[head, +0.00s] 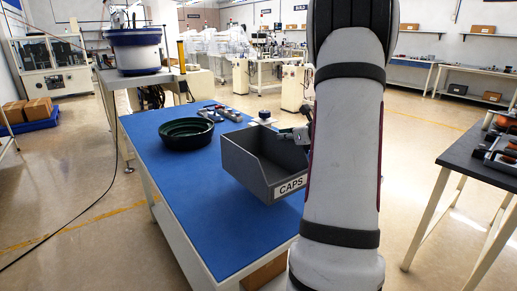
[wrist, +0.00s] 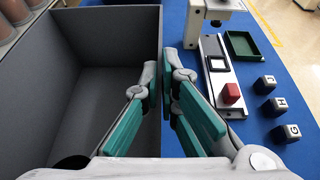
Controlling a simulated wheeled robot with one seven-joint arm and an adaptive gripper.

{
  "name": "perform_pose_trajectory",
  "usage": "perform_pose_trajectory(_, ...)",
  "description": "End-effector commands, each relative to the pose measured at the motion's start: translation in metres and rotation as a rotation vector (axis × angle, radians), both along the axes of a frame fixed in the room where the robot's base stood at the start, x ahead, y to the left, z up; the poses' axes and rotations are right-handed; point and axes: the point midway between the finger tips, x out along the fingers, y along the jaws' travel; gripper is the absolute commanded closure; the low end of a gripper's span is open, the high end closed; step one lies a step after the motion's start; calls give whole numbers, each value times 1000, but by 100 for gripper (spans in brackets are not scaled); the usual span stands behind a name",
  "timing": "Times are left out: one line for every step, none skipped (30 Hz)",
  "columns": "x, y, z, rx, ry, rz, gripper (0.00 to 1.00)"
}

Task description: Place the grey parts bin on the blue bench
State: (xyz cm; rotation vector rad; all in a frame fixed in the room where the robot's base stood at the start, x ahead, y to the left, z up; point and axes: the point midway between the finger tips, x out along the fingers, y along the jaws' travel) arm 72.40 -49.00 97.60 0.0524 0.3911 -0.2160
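The grey parts bin (head: 243,172), an open-topped box with a "CAPS" label on its front, appears over the right side of the blue bench (head: 215,225). I cannot tell whether its base touches the bench top. In the wrist view the bin (wrist: 75,95) fills the left side and looks empty. My gripper (head: 300,135) is at the bin's right wall, partly hidden by my arm. In the wrist view my gripper (wrist: 160,85) has one green-padded finger inside the bin and one outside, closed on the wall's rim.
A dark green round bowl (head: 187,133) and small fixtures (head: 220,111) stand on the bench's far part. In the wrist view a plate with a red block (wrist: 232,94), a green tray (wrist: 242,45) and lettered cubes (wrist: 275,106) lie right of the bin. The bench's near part is clear.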

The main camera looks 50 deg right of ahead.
Motion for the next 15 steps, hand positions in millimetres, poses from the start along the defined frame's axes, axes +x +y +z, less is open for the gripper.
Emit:
perform_pose_trajectory(1, 0, -11, 4, 0, 1, 100)
perform_pose_trajectory(1, 0, -16, 3, -1, 1, 100)
perform_pose_trajectory(1, 0, -20, 2, -1, 0, 100)
perform_pose_trajectory(1, 0, -23, 2, -2, 0, 100)
perform_pose_trajectory(1, 0, -26, 1, -2, 1, 100)
perform_pose_trajectory(1, 0, -28, 1, -2, 1, 100)
perform_pose_trajectory(1, 0, -29, 0, -2, 2, 100)
perform_pose_trajectory(1, 0, -30, -1, -2, 2, 100)
perform_pose_trajectory(1, 0, -33, -1, -2, 2, 100)
perform_pose_trajectory(1, 0, -35, 0, -2, 2, 100)
perform_pose_trajectory(1, 0, -38, 1, -2, 1, 100)
perform_pose_trajectory(1, 0, -44, 2, -2, 0, 100)
perform_pose_trajectory(0, 0, -48, 1, -1, 1, 100)
perform_pose_trajectory(1, 0, -53, 2, 0, 0, 100)
perform_pose_trajectory(0, 0, -59, 2, 0, 0, 100)
